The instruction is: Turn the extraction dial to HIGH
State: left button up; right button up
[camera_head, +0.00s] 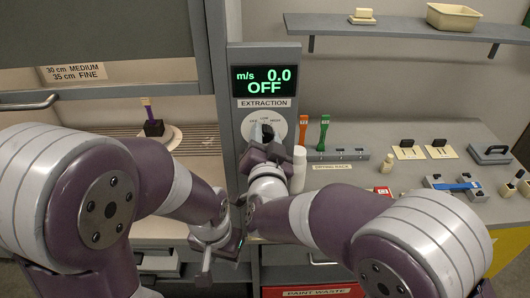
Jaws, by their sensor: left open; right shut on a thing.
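The extraction dial (249,127) is a white disc with small position labels on the grey panel (291,64), below the word EXTRACTION. The display (264,80) above it reads 0.0 m/s and OFF. My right gripper (265,141) is at the dial, shut on its dark knob (267,130). The gripper hides the lower part of the dial, and the knob's pointing direction cannot be made out. My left gripper (222,252) is open and empty, low in front of the counter, left of my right arm.
A white bottle (299,167) stands close right of my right gripper. A drying rack (338,156) holds orange and green tools. A fume hood at left contains a dark block on a round plate (166,138). A shelf (400,27) hangs above the counter.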

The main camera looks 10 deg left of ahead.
jog(key=m+b, duration=0.3)
jog(key=b, duration=0.2)
jog(key=m+b, duration=0.7)
jog(key=b, duration=0.2)
jog(key=shift+f+m+b, duration=0.3)
jog(key=shift+f+m, duration=0.05)
jog(key=shift+m, duration=0.05)
jog(key=shift+r+m+b, duration=0.2)
jog(key=shift+m+b, duration=1.15)
jog(key=shift+m, duration=0.15)
jog(key=o, duration=1)
jog(key=shift+o, duration=0.2)
jog(key=b+v, duration=0.2)
jog(key=v, duration=1)
jog(key=shift+s, duration=0.35)
jog(key=shift+d+r, duration=0.1)
jog(key=shift+d, duration=0.05)
